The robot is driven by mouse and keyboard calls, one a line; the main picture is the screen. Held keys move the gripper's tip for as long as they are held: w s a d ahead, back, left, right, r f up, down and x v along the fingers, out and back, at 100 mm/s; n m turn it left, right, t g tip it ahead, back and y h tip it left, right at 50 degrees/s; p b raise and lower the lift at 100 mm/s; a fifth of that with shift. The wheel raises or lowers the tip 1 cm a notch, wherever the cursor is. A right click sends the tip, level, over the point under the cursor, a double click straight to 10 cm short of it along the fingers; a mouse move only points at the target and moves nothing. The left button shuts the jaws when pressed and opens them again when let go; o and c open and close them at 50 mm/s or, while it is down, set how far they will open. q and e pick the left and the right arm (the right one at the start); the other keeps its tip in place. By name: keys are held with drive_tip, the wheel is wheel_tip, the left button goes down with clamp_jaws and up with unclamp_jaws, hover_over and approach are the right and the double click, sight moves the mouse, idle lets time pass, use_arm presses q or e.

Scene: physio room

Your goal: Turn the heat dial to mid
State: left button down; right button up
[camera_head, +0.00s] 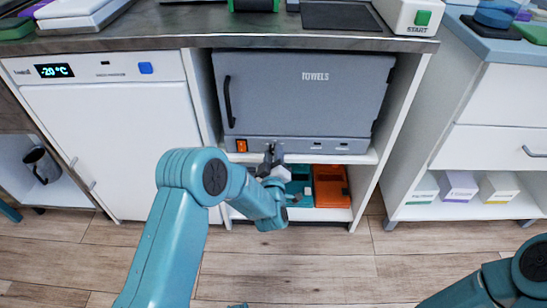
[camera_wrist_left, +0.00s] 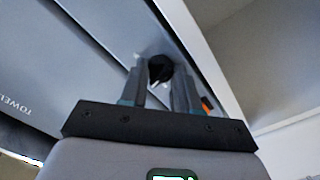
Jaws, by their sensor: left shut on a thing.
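The grey towel warmer (camera_head: 300,95), marked TOWELS, sits in the open bay under the counter with its door shut. Its control strip (camera_head: 345,146) runs along the bottom, with an orange switch (camera_head: 241,146) at the left. My left gripper (camera_head: 272,152) is at this strip, right of the switch. In the left wrist view the black heat dial (camera_wrist_left: 160,68) lies between the fingertips of my left gripper (camera_wrist_left: 160,80), which are shut on it. The gripper hides most of the dial in the head view, and I cannot read its setting. My right gripper is out of view.
An orange box (camera_head: 331,187) and a teal box lie on the shelf below the warmer. A white freezer unit (camera_head: 115,140) stands left, a white drawer cabinet (camera_head: 490,150) right. The wooden floor (camera_head: 300,265) in front is clear.

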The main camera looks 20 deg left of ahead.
use_arm(q)
drive_tip(key=shift+m, duration=1.1)
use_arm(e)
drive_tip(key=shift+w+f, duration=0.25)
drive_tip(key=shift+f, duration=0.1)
use_arm(q)
drive_tip(key=c, duration=1.1)
unclamp_jaws()
drive_tip(key=shift+s, duration=0.1)
drive_tip(key=p+v, duration=0.3)
drive_tip(key=v, duration=1.3)
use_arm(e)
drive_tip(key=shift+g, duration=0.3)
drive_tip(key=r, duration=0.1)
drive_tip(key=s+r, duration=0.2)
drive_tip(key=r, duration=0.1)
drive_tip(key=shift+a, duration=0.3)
